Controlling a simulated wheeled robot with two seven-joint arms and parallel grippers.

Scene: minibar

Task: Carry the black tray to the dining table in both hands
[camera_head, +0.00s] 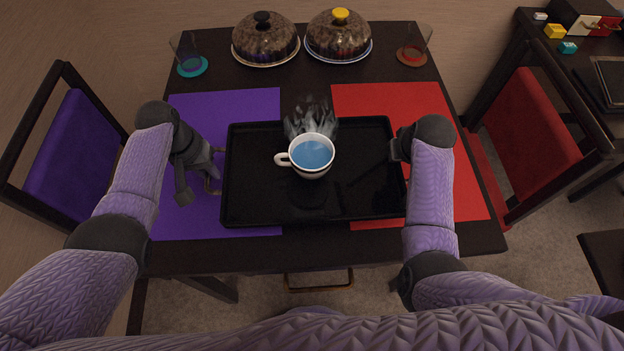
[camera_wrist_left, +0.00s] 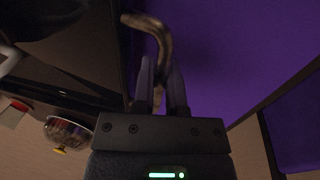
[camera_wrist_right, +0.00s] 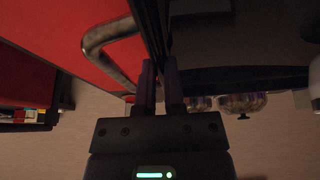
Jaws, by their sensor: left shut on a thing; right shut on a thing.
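The black tray (camera_head: 255,202) is over the middle of the dark dining table (camera_head: 330,240), overlapping a purple mat and a red mat. I cannot tell whether it touches them. A white cup (camera_head: 312,155) with blue liquid and steam stands on the tray. My left gripper (camera_head: 212,178) is at the tray's left side, and the left wrist view shows its fingers (camera_wrist_left: 160,92) shut on the curved metal handle (camera_wrist_left: 155,30). My right gripper (camera_head: 402,150) is at the right side; in the right wrist view its fingers (camera_wrist_right: 160,90) are shut by the right handle (camera_wrist_right: 105,45).
Two domed dishes (camera_head: 265,40) (camera_head: 339,37) stand at the table's back, with a glass on a teal coaster (camera_head: 192,67) and one on a brown coaster (camera_head: 412,57). A purple chair (camera_head: 75,150) is at left, a red chair (camera_head: 530,130) at right.

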